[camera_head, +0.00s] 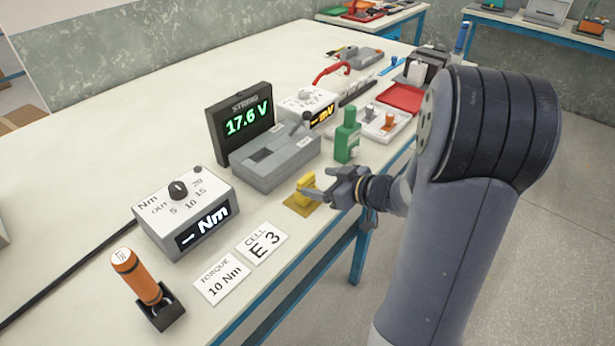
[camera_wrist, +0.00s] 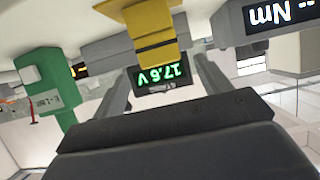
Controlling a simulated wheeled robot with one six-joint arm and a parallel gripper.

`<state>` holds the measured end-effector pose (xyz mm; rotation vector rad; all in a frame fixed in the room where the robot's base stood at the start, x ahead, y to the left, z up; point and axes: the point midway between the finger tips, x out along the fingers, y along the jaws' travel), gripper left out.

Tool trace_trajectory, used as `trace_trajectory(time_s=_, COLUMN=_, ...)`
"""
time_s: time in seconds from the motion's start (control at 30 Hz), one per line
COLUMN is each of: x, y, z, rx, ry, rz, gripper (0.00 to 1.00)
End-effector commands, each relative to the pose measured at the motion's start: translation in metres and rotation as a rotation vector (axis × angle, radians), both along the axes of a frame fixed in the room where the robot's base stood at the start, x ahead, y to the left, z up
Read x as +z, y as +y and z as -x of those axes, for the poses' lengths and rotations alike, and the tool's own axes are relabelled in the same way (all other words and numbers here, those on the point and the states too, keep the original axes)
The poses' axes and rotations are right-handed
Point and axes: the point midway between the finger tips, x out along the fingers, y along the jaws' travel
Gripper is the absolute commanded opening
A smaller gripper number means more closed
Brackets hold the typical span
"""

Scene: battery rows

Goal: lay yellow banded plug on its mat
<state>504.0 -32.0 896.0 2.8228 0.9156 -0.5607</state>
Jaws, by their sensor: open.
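The yellow banded plug (camera_head: 306,188) sits on a small yellow-brown mat (camera_head: 291,206) near the table's front edge. My gripper (camera_head: 325,184) is just right of the plug in the head view, low over the table. Its fingers also show in the wrist view (camera_wrist: 163,68), apart with nothing held between them. The plug lies just beyond the fingertips; whether either finger touches it, I cannot tell.
A green plug-like block (camera_head: 347,138) stands behind my gripper. A grey device (camera_head: 275,160) with a 17.6 V display (camera_head: 247,120) is behind the mat. A torque box (camera_head: 187,212), white cards (camera_head: 262,243) and an orange-handled driver (camera_head: 137,275) are left and in front.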

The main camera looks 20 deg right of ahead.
Motion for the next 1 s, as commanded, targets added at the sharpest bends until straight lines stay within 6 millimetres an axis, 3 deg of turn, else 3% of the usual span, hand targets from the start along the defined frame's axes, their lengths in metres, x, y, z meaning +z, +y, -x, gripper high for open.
trace_trajectory(time_s=0.1, x=0.010, y=-0.013, z=0.016, rx=-0.005, ry=-0.001, rz=0.000, gripper=0.72)
trace_trajectory(time_s=0.33, x=0.017, y=-0.023, z=0.032, rx=-0.002, ry=0.000, rz=-0.002, gripper=0.72)
trace_trajectory(time_s=1.0, x=0.017, y=-0.024, z=0.034, rx=0.001, ry=0.001, rz=-0.001, gripper=0.72)
